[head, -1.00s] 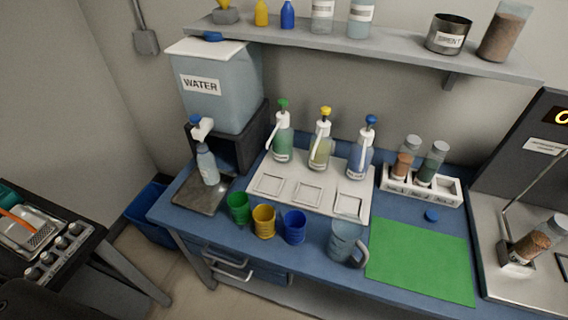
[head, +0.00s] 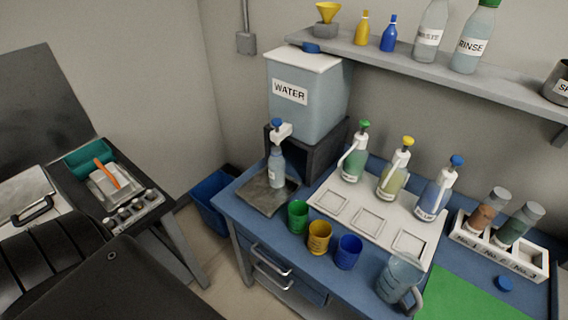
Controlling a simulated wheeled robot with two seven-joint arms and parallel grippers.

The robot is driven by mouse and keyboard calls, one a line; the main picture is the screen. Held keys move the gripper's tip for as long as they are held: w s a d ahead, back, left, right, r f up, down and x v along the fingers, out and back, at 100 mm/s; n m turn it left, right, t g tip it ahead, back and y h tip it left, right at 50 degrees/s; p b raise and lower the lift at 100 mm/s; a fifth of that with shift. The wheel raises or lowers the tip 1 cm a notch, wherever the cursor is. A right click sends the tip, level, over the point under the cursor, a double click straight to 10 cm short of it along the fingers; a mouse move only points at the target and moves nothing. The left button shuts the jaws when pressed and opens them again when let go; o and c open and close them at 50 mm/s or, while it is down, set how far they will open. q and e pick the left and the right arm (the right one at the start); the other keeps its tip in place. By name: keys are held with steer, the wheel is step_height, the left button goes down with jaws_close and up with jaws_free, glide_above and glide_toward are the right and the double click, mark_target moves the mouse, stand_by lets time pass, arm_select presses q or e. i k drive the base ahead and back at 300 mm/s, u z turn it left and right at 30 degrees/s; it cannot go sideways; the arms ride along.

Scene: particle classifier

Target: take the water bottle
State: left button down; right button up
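A small clear water bottle (head: 277,167) stands upright on the dark tray (head: 256,193) under the spout of the water dispenser. The dispenser is a large translucent tank (head: 318,100) labelled WATER with a white lid, set on a dark stand (head: 322,160). A white tap with a blue top (head: 279,130) sits right above the bottle. I cannot tell whether the tap touches the bottle's mouth. Neither of my grippers shows in the head view.
Green (head: 298,216), yellow (head: 319,237) and blue (head: 347,251) cups stand in front, with a clear jug (head: 397,279) to their right. Pump bottles stand on a white tray (head: 340,206). A shelf (head: 420,68) overhangs the bench. A blue bin (head: 212,203) stands left of the bench.

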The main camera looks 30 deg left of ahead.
mark_target(276, 161)
steer(key=u, duration=0.1)
steer(key=k, duration=0.85)
steer(key=z, duration=0.3)
